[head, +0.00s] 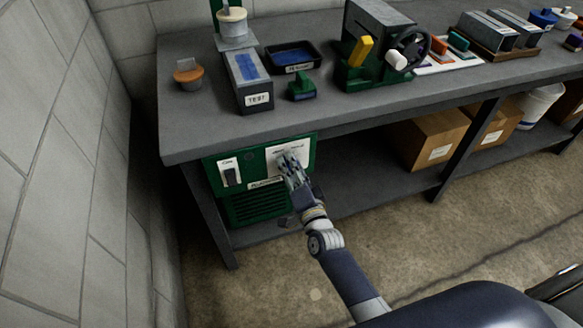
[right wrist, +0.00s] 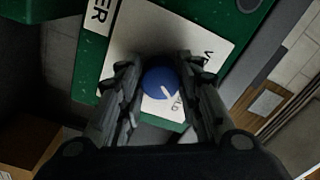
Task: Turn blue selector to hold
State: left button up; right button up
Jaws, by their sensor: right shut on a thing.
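The blue selector (right wrist: 160,84) is a round knob with a white pointer line, on a white plate (right wrist: 190,40) of a green panel. In the right wrist view its pointer slants toward the lower right, near lettering that is partly hidden. My right gripper (right wrist: 155,90) has its two fingers on either side of the knob, shut on it. In the head view the right gripper (head: 290,165) reaches the white plate on the green cabinet (head: 240,150) under the bench and hides the knob. My left gripper is not in view.
The grey bench (head: 200,135) overhangs the cabinet. A black switch (head: 231,176) sits on the panel's left side. Cardboard boxes (head: 428,140) stand on the lower shelf to the right. A block wall (head: 60,150) is close on the left. The floor in front is clear.

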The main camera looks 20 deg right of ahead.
dwell(0.4)
jog(key=o, duration=1.1)
jog(key=shift+c, duration=0.2)
jog(key=s, duration=1.2)
jog(key=shift+d, duration=0.25)
jog(key=shift+f, duration=0.1)
